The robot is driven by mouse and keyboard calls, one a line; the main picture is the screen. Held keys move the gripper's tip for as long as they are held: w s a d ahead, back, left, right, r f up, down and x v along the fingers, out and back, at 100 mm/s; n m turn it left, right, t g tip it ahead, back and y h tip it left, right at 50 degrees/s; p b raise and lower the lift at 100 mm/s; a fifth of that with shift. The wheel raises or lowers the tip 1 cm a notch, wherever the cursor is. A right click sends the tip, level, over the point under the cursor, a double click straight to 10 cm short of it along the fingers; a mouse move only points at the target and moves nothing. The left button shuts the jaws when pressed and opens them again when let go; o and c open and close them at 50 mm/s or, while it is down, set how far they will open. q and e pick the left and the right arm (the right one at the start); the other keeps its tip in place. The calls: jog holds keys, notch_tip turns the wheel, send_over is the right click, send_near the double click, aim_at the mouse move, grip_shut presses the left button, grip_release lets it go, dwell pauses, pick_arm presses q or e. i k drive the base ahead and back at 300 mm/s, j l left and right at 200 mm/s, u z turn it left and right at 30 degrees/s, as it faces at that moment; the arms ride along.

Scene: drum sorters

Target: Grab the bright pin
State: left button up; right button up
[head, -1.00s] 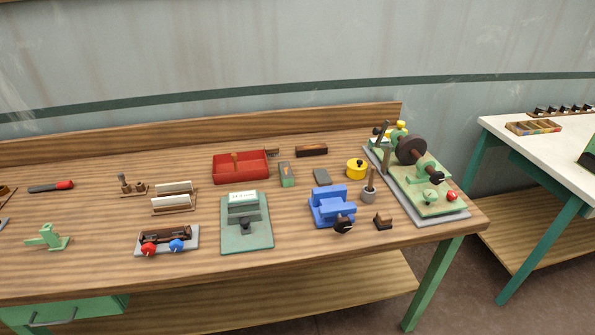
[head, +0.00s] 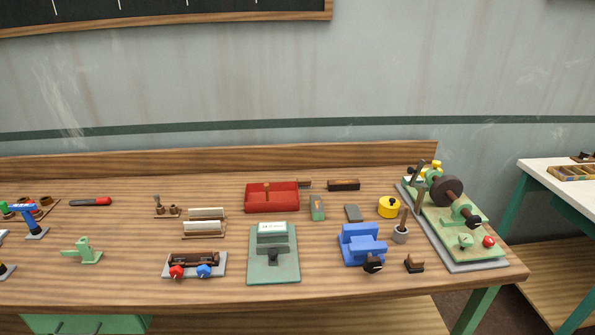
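I cannot make out a bright pin for certain from this distance. A red tray (head: 272,198) on the workbench (head: 130,280) has a small tan upright piece (head: 267,189) in it. A dark block on a grey plate at the front carries a red knob (head: 177,272) and a blue knob (head: 204,271). A green-based machine (head: 455,215) at the right end has a dark wheel, yellow parts and a red knob. Neither of my grippers is in view.
A white-topped table (head: 558,190) stands at the right. Bare wood shows at the front left.

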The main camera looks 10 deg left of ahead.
aim_at(157, 198)
jog(key=j+u, duration=0.5)
jog(key=i+j+u, duration=0.1)
jog(key=j+u, duration=0.15)
jog(key=u, duration=0.25)
